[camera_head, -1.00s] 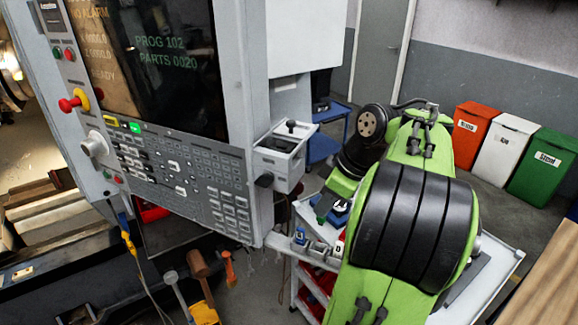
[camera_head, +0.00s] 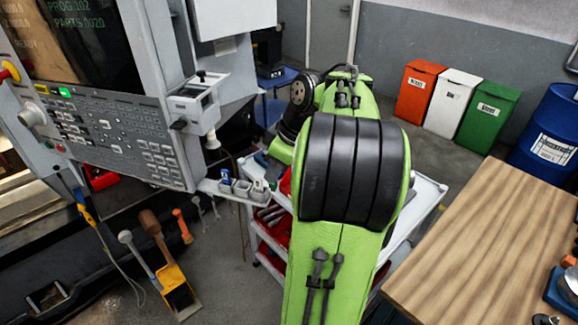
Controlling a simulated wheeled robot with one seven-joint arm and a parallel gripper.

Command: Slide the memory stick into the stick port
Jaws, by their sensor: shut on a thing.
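My green arm with a black joint fills the middle of the view, and its far end is turned away. My gripper does not show, and neither does anything it may hold. I cannot make out the memory stick. The machine's control panel (camera_head: 118,128) is at the upper left, with a dark screen (camera_head: 65,40) above rows of keys. A light grey box (camera_head: 197,102) juts from the panel's right side. I cannot make out the stick port on either of them.
Small holders (camera_head: 240,188), one with a blue item, sit below the panel. A white trolley (camera_head: 425,195) with red trays stands behind my arm. A wooden table (camera_head: 490,245) is at the right. Bins (camera_head: 450,105) and a blue drum (camera_head: 548,135) line the wall.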

